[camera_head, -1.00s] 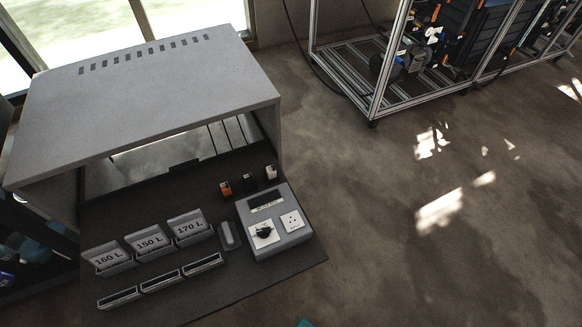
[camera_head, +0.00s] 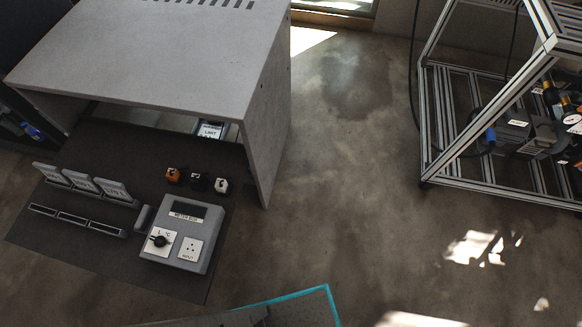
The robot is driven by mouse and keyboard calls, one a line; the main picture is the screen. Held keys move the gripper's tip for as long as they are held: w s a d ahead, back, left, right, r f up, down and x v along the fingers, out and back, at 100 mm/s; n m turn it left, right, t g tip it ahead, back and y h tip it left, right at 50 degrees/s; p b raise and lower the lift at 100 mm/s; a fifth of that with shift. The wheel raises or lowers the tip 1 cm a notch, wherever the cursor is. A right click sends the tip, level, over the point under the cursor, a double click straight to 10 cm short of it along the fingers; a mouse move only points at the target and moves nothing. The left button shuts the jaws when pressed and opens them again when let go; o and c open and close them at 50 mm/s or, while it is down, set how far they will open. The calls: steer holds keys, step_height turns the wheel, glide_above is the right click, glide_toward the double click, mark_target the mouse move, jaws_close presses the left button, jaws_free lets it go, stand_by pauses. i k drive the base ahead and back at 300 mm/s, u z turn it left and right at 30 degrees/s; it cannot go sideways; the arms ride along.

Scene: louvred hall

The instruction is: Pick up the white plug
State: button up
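The white plug (camera_head: 221,186) stands on the dark bench top (camera_head: 120,229), at the right end of a row of three small plugs. A black plug (camera_head: 196,182) is just left of it and an orange plug (camera_head: 173,176) is at the row's left end. The row is behind the grey meter box (camera_head: 181,234), which has a dial and a socket plate on top. My gripper is not in view.
A large grey hood (camera_head: 170,60) covers the back of the bench; its right side panel stands close to the white plug. Label cards (camera_head: 82,184) and slotted holders (camera_head: 77,220) are at left. A metal-framed rack (camera_head: 425,120) stands at right. Open floor (camera_head: 340,190) lies between.

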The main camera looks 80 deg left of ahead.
mark_target(223, 188)
steer(key=i, duration=1.2)
steer(key=u, duration=2.85)
